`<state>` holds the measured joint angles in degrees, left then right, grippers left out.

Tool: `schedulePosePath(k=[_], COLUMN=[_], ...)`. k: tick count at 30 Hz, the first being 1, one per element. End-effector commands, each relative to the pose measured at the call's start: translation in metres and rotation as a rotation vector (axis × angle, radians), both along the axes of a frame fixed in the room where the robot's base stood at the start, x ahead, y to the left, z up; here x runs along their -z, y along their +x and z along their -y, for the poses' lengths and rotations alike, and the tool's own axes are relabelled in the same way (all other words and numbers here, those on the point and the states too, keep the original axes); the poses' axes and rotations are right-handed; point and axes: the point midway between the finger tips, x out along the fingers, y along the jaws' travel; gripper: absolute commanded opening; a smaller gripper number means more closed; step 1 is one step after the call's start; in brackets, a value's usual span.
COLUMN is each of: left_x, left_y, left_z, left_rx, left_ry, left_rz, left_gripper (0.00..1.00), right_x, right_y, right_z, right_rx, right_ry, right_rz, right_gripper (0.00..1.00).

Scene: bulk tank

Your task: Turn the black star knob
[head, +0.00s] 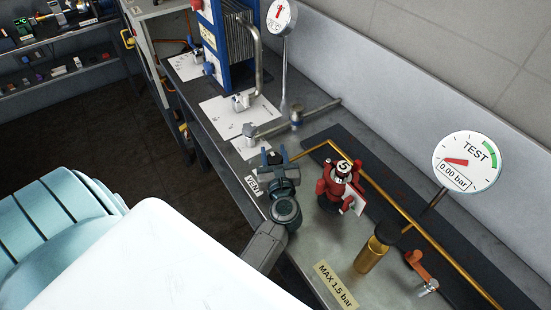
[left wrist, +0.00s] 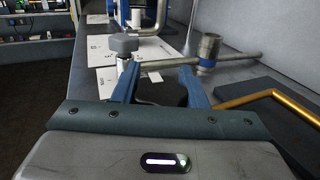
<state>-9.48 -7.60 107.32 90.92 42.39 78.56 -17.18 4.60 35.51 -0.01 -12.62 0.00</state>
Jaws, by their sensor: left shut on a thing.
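My left gripper (head: 273,160) reaches over the bench beside the VENT label (head: 253,186). In the left wrist view its two blue fingers (left wrist: 160,85) stand on either side of a dark, rounded knob (left wrist: 160,92), which appears to be the black star knob. The gripper is shut on it. The fingers and the gripper body hide much of the knob, so its star shape and turn angle cannot be told. My right gripper is not in view.
A red valve marked 5 (head: 340,185), a brass cylinder with a black top (head: 371,256) and an orange-handled valve (head: 420,268) stand to the right. The TEST gauge (head: 467,162) reads 0.00 bar. A grey pipe (head: 300,119) runs beyond the gripper.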

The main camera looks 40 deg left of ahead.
Motion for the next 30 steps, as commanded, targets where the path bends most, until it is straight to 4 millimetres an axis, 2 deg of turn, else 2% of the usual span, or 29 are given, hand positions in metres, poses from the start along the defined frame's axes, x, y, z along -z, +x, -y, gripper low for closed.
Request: schedulePosePath(k=[1, 9, 27, 28, 30], left_x=[0.003, 0.001, -0.001, -0.001, -0.001], left_y=[0.0, -0.002, -0.003, -0.003, -0.003], left_z=[0.0, -0.002, -0.002, -0.002, -0.002], left_rx=[-0.03, -0.142, -0.177, -0.177, -0.177], left_ry=[-0.001, 0.001, 0.0, 0.0, 0.0], left_rz=[0.004, 0.003, 0.0, 0.0, 0.0], left_gripper=[0.16, 0.16, 0.16, 0.43, 0.56], right_x=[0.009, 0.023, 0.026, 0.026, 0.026], right_y=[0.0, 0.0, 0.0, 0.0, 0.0], right_z=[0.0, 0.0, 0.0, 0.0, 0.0], right_rx=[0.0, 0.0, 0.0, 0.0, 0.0], right_ry=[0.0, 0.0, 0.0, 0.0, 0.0], right_rz=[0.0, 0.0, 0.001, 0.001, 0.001], right_gripper=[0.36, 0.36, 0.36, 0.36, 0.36])
